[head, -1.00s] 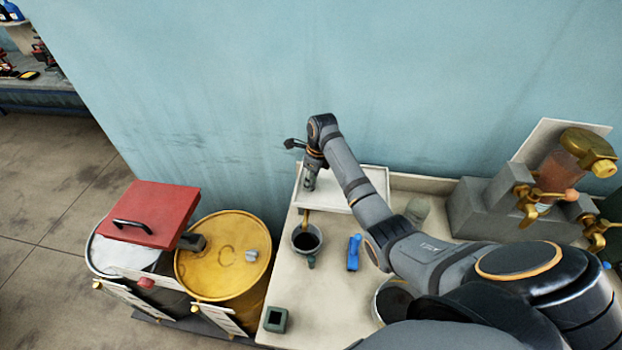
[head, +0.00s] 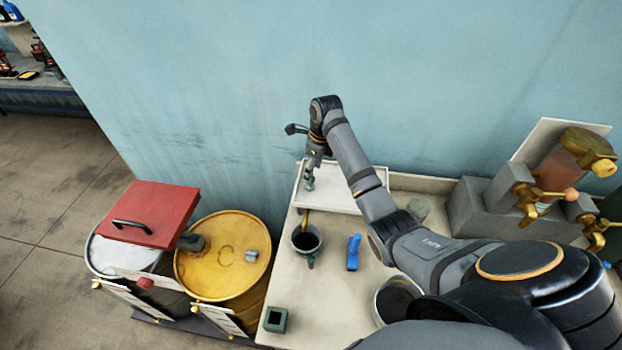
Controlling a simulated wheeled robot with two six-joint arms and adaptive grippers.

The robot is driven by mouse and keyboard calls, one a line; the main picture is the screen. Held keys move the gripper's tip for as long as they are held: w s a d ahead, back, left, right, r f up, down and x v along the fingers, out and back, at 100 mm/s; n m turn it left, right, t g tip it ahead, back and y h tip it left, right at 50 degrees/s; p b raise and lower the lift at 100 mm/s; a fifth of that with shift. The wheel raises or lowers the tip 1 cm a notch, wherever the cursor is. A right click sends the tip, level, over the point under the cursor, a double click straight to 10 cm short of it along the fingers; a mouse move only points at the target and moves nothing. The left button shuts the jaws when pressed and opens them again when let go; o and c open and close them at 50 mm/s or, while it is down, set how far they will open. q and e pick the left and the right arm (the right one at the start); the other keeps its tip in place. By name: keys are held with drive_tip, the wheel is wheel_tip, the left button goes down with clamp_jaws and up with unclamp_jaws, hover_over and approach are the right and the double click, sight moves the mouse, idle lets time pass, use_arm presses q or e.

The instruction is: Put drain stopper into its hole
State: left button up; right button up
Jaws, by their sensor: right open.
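I cannot single out the drain stopper or its hole for certain. A small grey plug-like piece (head: 251,256) sits on top of the yellow drum (head: 205,262). My right gripper (head: 309,187) points down over the left part of the white tray (head: 342,204) at the wall. It is open, and I see nothing held in it, though its fingers are small here. A dark-filled mug (head: 306,241) with a brass handle-like piece (head: 304,217) stands in front of the tray. My left gripper is out of view.
A blue tool (head: 353,252) and a small green-grey square holder (head: 275,319) are on the bench (head: 315,285). A round pot (head: 391,298) is partly behind my right arm. A brass-valved apparatus (head: 540,195) stands right.

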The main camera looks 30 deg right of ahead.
wheel_tip(320, 180, up, 6)
drive_tip(key=shift+s+d+r, duration=0.15)
drive_tip(key=shift+s+d, duration=0.15)
drive_tip(key=shift+s, duration=0.1)
idle(0.5)
